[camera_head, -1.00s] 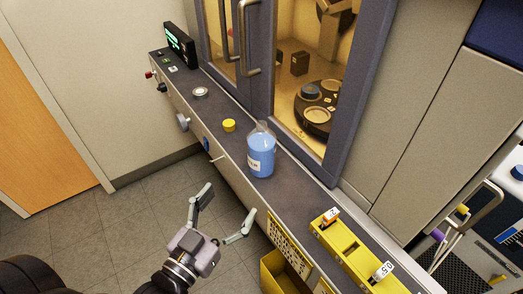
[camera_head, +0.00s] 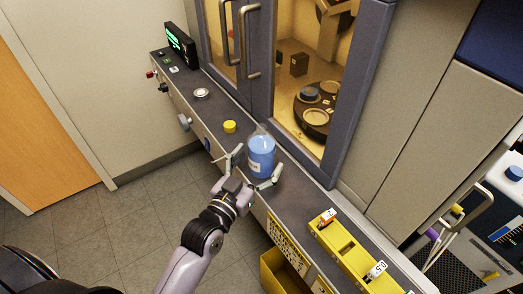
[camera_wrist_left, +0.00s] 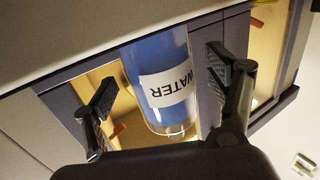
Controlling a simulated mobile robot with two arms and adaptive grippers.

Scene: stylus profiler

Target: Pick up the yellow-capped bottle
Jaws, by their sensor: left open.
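The bottle (camera_head: 261,158) is clear, with blue liquid and a white label, and stands upright on the grey ledge (camera_head: 290,183). No yellow cap shows on its neck; a small round yellow cap-like piece (camera_head: 230,127) lies apart on the ledge to its left. My left gripper (camera_head: 257,163) is open, with one finger on each side of the bottle's near side. In the left wrist view the bottle (camera_wrist_left: 160,60), labelled WATER, lies between the two spread fingers (camera_wrist_left: 163,80). A gap shows at the left finger; contact at the right cannot be told. My right gripper is not in view.
A glass-doored cabinet (camera_head: 298,150) with tall handles rises behind the ledge. A yellow rack (camera_head: 345,245) with labelled pieces sits to the right, above a yellow bin (camera_head: 284,275). Knobs line the ledge's front at left. A small dark display (camera_head: 180,43) stands at the far left end.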

